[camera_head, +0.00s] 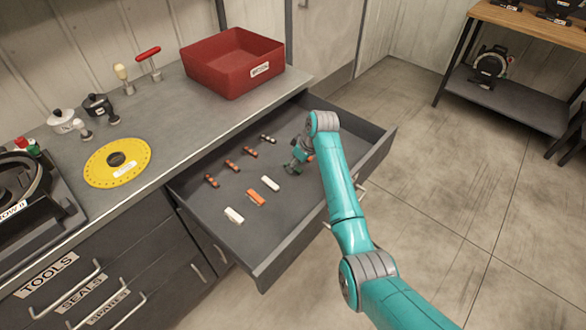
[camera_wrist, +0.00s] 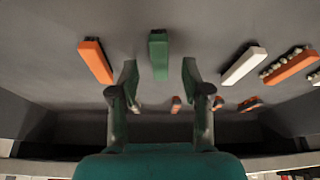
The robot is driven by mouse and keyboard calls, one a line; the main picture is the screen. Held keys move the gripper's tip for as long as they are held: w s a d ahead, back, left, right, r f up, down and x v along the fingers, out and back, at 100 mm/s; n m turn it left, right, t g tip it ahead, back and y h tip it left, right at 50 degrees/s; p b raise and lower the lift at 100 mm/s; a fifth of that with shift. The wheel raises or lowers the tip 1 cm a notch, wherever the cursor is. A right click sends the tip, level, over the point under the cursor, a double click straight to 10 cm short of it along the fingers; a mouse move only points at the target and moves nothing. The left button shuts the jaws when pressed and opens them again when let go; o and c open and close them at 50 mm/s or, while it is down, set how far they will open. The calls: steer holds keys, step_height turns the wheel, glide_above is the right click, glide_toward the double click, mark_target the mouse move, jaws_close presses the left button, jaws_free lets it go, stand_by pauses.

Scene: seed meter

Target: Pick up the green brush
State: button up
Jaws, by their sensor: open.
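The green brush (camera_wrist: 158,55) lies on the drawer floor in the wrist view, a short block seen just beyond and between my fingertips. My gripper (camera_wrist: 160,72) is open, one finger to each side of the brush's line, with nothing held. In the head view my gripper (camera_head: 297,158) is low over the right part of the open drawer (camera_head: 225,195). I cannot make out the green brush there; my gripper and arm cover that area.
An orange brush (camera_wrist: 96,61) lies left of the green one and a white one (camera_wrist: 243,66) lies right. Several more brushes and small dark-and-red pieces (camera_head: 232,165) lie in the drawer. The drawer walls surround them. A red bin (camera_head: 225,70) and yellow disc (camera_head: 100,168) stand on the counter.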

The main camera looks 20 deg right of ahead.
steer(key=shift+x, duration=0.9)
jaws_close()
